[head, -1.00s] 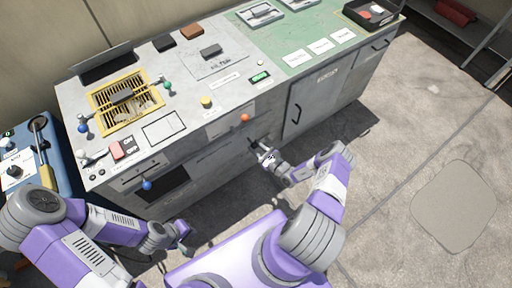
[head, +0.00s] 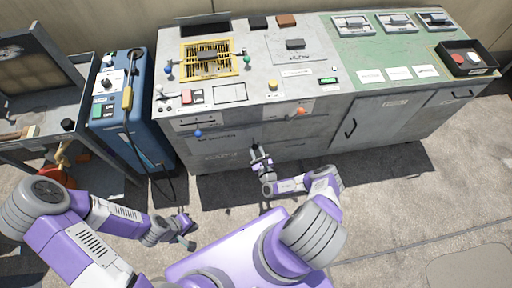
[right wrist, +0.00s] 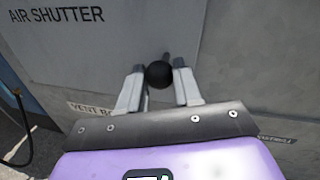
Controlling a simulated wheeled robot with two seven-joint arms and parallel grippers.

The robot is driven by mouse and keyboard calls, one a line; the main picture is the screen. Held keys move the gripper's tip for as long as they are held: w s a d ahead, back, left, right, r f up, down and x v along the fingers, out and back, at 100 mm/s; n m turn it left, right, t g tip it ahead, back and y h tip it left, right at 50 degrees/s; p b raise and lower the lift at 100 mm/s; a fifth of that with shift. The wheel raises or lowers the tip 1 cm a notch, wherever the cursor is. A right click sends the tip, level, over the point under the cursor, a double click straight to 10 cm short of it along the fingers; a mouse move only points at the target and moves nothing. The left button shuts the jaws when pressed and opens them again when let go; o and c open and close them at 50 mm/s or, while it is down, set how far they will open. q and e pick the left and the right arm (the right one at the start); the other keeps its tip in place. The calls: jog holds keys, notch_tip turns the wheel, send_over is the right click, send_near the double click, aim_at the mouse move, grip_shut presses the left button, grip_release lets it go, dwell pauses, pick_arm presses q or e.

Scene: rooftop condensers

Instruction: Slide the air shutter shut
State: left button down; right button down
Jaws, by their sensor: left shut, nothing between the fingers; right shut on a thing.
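The air shutter (head: 222,152) is a flat grey plate low on the front of the grey cabinet, and no dark opening shows beside it. It also fills much of the right wrist view (right wrist: 110,50), below the "AIR SHUTTER" lettering (right wrist: 56,15). My right gripper (head: 257,153) is at the black knob (head: 254,147). In the right wrist view the two fingers stand on either side of this round knob (right wrist: 158,74), shut on its stem. My left gripper (head: 188,240) is shut and empty, low over the floor, away from the cabinet.
The cabinet top (head: 260,70) carries a yellow-framed grille (head: 207,58), switches and coloured knobs. A blue machine (head: 120,110) with a hose stands left of the cabinet. A black tray (head: 468,58) sits at the far right. The floor in front of the cabinet (head: 400,215) is clear.

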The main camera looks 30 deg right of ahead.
jog(key=shift+a+f, duration=0.1)
jog(key=shift+a, duration=0.4)
jog(key=shift+w+a, duration=0.1)
jog(key=c, duration=0.8)
grip_release()
jog(key=s, duration=0.2)
jog(key=s+p, duration=0.1)
jog(key=s, duration=0.2)
jog(key=s+a+p, duration=0.1)
jog(key=s, duration=0.1)
jog(key=shift+s, duration=0.25)
